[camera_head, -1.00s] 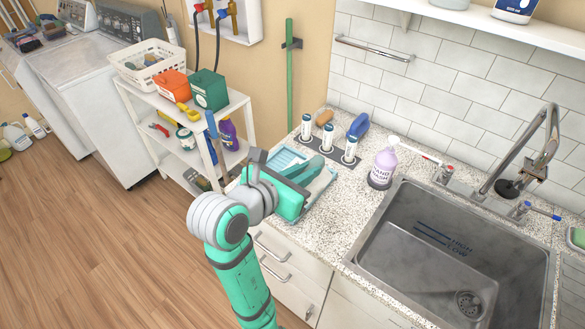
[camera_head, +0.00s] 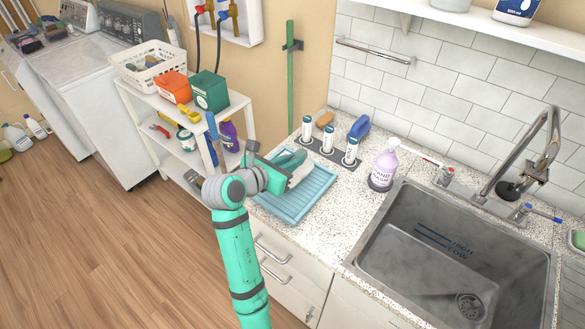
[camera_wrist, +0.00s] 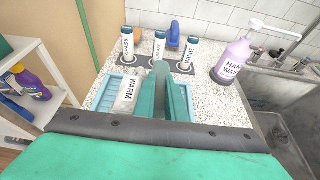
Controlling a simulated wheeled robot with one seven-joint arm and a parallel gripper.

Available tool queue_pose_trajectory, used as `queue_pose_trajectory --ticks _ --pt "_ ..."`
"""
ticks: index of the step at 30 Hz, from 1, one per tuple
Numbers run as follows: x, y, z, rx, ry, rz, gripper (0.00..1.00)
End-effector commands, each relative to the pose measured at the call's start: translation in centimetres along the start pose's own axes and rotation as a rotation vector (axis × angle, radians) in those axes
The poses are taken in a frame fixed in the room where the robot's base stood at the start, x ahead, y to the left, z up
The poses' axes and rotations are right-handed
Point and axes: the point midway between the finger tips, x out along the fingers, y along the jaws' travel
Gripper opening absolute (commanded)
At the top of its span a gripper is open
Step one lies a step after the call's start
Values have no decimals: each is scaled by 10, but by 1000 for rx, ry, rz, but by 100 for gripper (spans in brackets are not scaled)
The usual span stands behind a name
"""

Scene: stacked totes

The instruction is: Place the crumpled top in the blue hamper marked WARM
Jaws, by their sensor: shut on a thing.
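My gripper (camera_wrist: 167,92) is over the blue ribbed tray (camera_head: 312,196) on the counter, left of the sink. Its fingers are close together, and what they hold is mostly hidden; a grey-green strip (camera_wrist: 161,70) shows between them in the wrist view. No blue hamper and no clear crumpled top can be made out.
Several labelled white bottles stand in a dark holder behind the tray, one of them at its right end (camera_head: 351,150). A hand wash bottle (camera_head: 383,168) stands beside the sink (camera_head: 400,225). A white shelf cart (camera_head: 237,99) is to the left. The counter's front edge is close.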

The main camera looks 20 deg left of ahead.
Motion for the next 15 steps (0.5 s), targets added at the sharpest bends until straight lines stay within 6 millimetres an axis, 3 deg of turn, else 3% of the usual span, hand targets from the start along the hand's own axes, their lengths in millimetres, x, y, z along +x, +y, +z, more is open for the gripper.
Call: queue_pose_trajectory --ticks 7,15 --pt "13 2 -28 -2 1 0 0" --pt "14 2 -30 0 0 0 0"
